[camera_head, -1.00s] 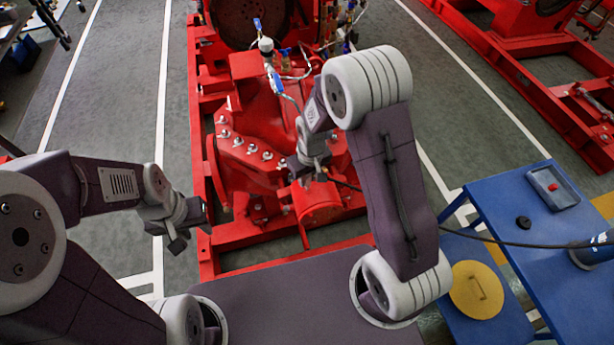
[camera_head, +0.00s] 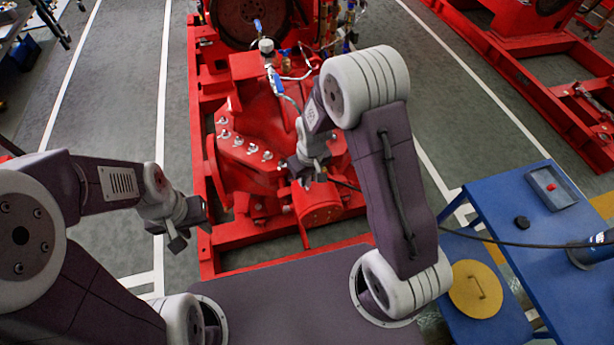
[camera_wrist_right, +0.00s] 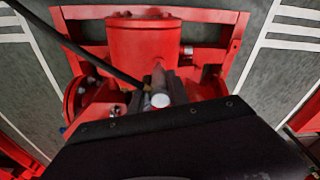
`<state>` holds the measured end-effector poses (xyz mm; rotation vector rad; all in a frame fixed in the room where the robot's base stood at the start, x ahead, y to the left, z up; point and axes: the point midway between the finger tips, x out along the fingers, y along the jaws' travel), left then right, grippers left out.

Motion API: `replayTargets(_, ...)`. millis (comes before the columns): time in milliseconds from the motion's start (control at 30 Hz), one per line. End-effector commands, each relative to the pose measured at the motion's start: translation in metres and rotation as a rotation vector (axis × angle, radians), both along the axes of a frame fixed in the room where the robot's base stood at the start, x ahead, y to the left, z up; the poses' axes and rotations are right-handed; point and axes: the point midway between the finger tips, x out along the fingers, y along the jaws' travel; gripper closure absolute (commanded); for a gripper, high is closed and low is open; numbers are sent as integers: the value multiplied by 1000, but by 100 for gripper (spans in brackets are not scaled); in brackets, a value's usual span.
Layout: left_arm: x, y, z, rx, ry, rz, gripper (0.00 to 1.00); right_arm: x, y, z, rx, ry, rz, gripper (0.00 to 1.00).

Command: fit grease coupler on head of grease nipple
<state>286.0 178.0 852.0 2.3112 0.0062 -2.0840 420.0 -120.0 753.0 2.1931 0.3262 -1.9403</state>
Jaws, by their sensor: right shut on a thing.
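My right gripper (camera_head: 302,178) is shut on the grease coupler, low over the red pump (camera_head: 318,204). In the right wrist view the coupler (camera_wrist_right: 160,98) shows as a short silver cylinder with a pale round end, just beyond the dark gripper body. A black hose (camera_wrist_right: 92,58) runs to it from the upper left. In the head view the coupler is mostly hidden by my gripper. I cannot make out the grease nipple, nor whether the coupler touches it. My left gripper (camera_head: 190,229) is open and empty, left of the red base frame.
The hose (camera_head: 510,243) trails right across the blue table (camera_head: 535,275), which bears a grey tray (camera_head: 552,188) and a black knob (camera_head: 522,222). A yellow disc (camera_head: 474,306) lies lower. Bolts (camera_head: 238,142) and pipework stand behind my right gripper.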

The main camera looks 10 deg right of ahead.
Motion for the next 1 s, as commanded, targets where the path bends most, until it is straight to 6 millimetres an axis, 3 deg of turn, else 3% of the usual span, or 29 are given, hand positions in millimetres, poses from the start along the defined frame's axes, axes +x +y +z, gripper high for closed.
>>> replayTargets(1000,0,0,-14,0,0,0,64,0,0,-21,0,0,0,100)
